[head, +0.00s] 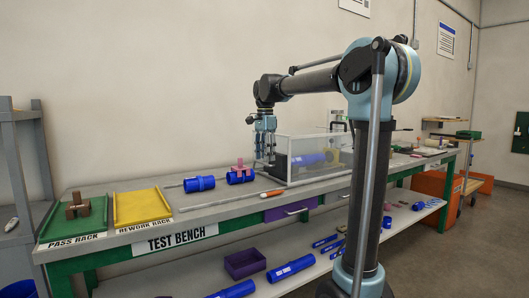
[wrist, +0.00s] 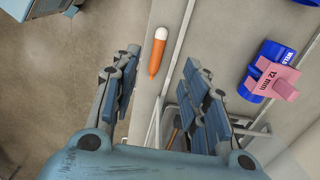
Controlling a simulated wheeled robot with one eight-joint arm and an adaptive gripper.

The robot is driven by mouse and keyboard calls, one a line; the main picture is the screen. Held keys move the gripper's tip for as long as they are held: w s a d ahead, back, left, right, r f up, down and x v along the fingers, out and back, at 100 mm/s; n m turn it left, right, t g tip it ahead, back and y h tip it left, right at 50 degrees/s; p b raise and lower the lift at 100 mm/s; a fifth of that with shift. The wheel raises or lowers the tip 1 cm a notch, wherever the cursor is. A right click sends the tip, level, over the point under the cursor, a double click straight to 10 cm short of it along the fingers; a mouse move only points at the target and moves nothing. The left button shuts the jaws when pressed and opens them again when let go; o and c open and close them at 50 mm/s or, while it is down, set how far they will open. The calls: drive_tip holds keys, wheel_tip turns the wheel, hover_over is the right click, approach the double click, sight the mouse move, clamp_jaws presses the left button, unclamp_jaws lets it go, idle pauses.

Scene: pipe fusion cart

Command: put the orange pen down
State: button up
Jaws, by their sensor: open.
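The orange pen (wrist: 157,55) with a white end lies on the bench top near its front edge. In the wrist view it shows between and beyond the open fingers of my gripper (wrist: 160,105), touching neither finger. In the head view the orange pen (head: 272,193) lies in front of the clear box. My gripper (head: 264,152) is open and empty, pointing down above the bench. How high it is above the pen is hard to tell.
A clear box (head: 310,150) stands close to my gripper. Blue pipes (head: 199,184) and a pink 12 mm gauge (wrist: 276,76) are on the bench (head: 225,205). The green pass rack (head: 85,222) and yellow rework rack (head: 142,206) are at left. A purple drawer (head: 290,210) sits below the edge.

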drive_tip(key=shift+r, duration=0.8)
drive_tip(key=s+d+f+n+t, duration=0.1)
drive_tip(key=s+d+f+n, duration=0.4)
drive_tip(key=s+d+f, duration=0.8)
drive_tip(key=s+d+f+n, duration=0.3)
drive_tip(key=s+d+f, duration=0.1)
drive_tip(key=s+f, duration=0.5)
drive_tip(key=s+d+f+n+t, duration=0.1)
drive_tip(key=s+d+f+n, duration=0.2)
drive_tip(key=s+f, duration=0.6)
drive_tip(key=shift+s+d+f, duration=0.35)
drive_tip(key=shift+d+f, duration=0.3)
drive_tip(key=shift+w+f, duration=0.2)
drive_tip(key=shift+w, duration=0.3)
